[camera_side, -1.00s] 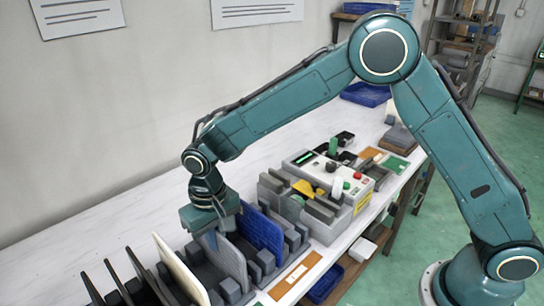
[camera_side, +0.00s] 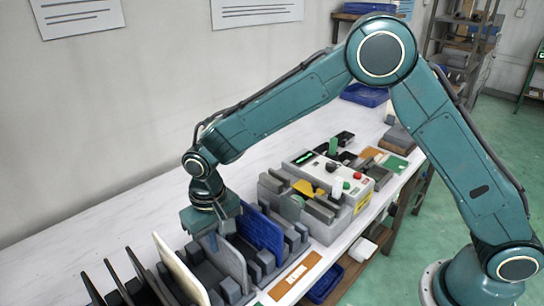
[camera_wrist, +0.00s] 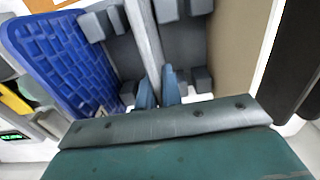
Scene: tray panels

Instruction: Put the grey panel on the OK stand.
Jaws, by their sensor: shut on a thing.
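The grey panel (camera_side: 229,262) stands upright in a slot of a dark grey rack, between a blue panel (camera_side: 262,232) and a cream panel (camera_side: 180,270). My gripper (camera_side: 211,242) is over the rack, shut on the grey panel's upper edge. In the wrist view my gripper's blue-grey fingertips (camera_wrist: 158,88) sit on either side of the thin grey panel (camera_wrist: 144,38). The panel's lower edge is hidden in the rack. I cannot read which stand is marked OK.
Several dark panels (camera_side: 122,281) stand at the left. To the right is a grey machine (camera_side: 338,183) with buttons and a slotted fixture. An orange label plate (camera_side: 297,277) lies at the table's front edge, and a green plate (camera_side: 394,163) lies beyond the machine. The table behind the rack is clear.

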